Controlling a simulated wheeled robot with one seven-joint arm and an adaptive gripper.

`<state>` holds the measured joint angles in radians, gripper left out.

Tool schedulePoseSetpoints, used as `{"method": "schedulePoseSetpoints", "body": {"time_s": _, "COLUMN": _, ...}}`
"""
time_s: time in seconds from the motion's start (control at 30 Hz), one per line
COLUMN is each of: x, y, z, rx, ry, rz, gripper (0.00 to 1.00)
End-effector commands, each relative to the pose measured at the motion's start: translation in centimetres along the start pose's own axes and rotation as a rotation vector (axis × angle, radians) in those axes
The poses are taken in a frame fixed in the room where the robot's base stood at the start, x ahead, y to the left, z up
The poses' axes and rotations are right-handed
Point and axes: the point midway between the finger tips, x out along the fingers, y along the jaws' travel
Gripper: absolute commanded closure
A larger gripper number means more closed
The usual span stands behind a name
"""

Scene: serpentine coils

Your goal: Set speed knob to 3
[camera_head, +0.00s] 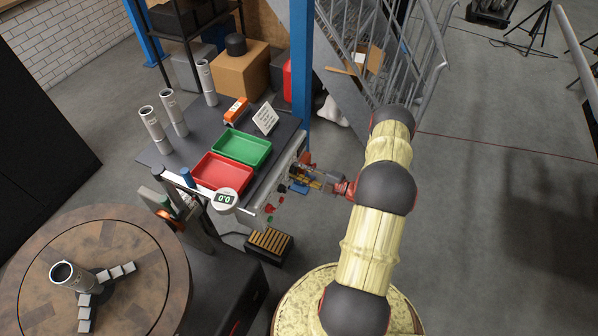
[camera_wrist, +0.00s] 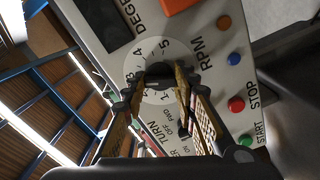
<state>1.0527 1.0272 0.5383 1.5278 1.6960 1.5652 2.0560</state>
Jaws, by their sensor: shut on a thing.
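The speed knob (camera_wrist: 158,70) is a small dark knob on a pale round dial (camera_wrist: 168,50) with numbers up to 5 around it, beside the letters RPM. The dial sits on a light grey control panel (camera_wrist: 205,75). My gripper (camera_wrist: 163,75) is shut on the knob, one finger on each side. The fingers hide part of the knob and dial, and I cannot tell which number its pointer faces. In the head view my gripper (camera_head: 320,181) is at the right side of the bench, and the knob is hidden there.
Blue (camera_wrist: 233,59), orange (camera_wrist: 223,22), red (camera_wrist: 236,104) and green (camera_wrist: 246,140) buttons lie close to the fingers on the panel. In the head view, a round display (camera_head: 224,199) reads 0.0. Red (camera_head: 220,185) and green (camera_head: 262,152) trays occupy the bench.

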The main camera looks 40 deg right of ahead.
Motion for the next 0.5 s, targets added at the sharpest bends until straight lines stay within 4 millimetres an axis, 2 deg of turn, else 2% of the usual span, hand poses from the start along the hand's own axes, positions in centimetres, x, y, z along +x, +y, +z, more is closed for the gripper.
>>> {"method": "schedulePoseSetpoints", "body": {"time_s": 0.23, "x": -0.05, "y": -0.11, "z": 0.11, "rx": 0.000, "ry": -0.004, "rz": -0.002, "gripper": 0.97}}
{"method": "schedulePoseSetpoints", "body": {"time_s": 0.27, "x": -0.05, "y": -0.11, "z": 0.11, "rx": 0.000, "ry": -0.004, "rz": -0.002, "gripper": 0.71}}
{"method": "schedulePoseSetpoints", "body": {"time_s": 0.5, "x": -0.03, "y": -0.07, "z": 0.05, "rx": 0.000, "ry": -0.002, "rz": -0.001, "gripper": 0.57}}
